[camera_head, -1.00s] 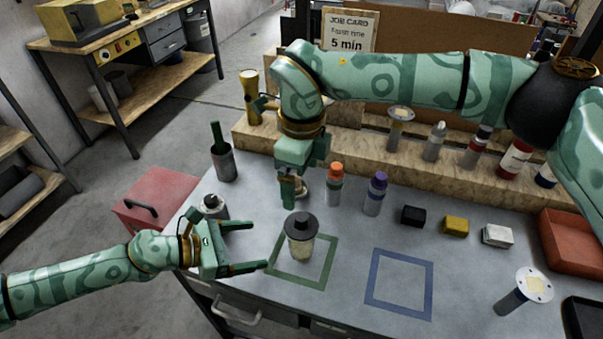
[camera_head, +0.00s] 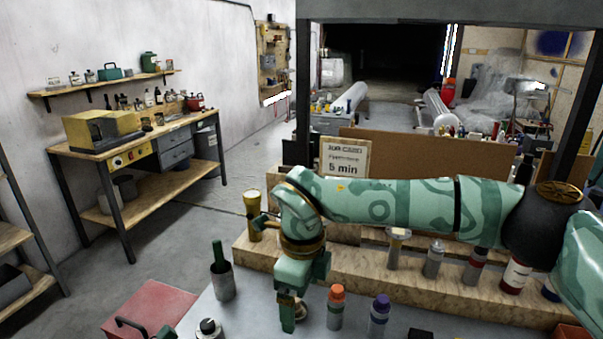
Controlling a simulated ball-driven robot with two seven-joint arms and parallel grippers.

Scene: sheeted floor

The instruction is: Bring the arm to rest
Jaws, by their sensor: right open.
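My right arm (camera_head: 390,204) reaches in from the right, green with dark bands, across the wooden riser. Its gripper (camera_head: 294,318) hangs pointing down at the bottom middle, over the grey bench top. The jaws are open, seen nearly edge-on, and I see nothing held. An orange-capped bottle (camera_head: 336,310) and a purple-capped bottle (camera_head: 379,318) stand just right of the gripper, apart from it. My left gripper's jaws are below the picture; only a small green bit of that arm seems to show at the bottom edge.
The wooden riser (camera_head: 350,262) carries a yellow flashlight (camera_head: 252,210), a job card (camera_head: 345,158) and several bottles. A grey cup (camera_head: 222,284) holds a green-necked item. A red box (camera_head: 150,306) is at lower left. A workbench (camera_head: 150,150) stands behind open floor.

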